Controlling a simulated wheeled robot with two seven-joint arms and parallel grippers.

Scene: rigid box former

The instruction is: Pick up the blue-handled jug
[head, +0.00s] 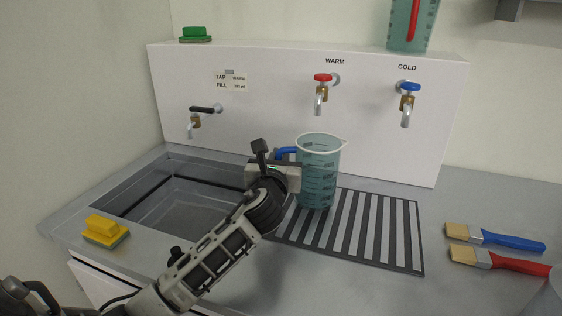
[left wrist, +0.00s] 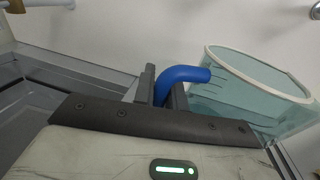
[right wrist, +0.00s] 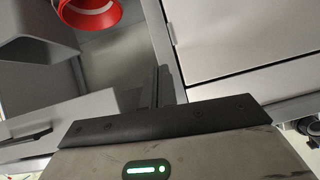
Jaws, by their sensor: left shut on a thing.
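The blue-handled jug (head: 318,178) is a clear teal measuring jug with a pale rim and dark marks. It is upright at the back left of the striped drain rack; whether its base touches the rack is hard to tell. Its blue handle (left wrist: 180,76) points left in the head view. My left gripper (left wrist: 162,92) is shut on this handle, with one finger on each side. In the head view, my left gripper (head: 279,164) hides part of the handle. My right gripper (right wrist: 161,88) is empty, with its fingers together, and shows only in the right wrist view.
Behind the jug is a white panel (head: 260,100) with red (head: 322,90) and blue (head: 407,100) taps. Two brushes (head: 500,238) lie right of the rack (head: 372,235). Another jug (head: 412,25) stands above.

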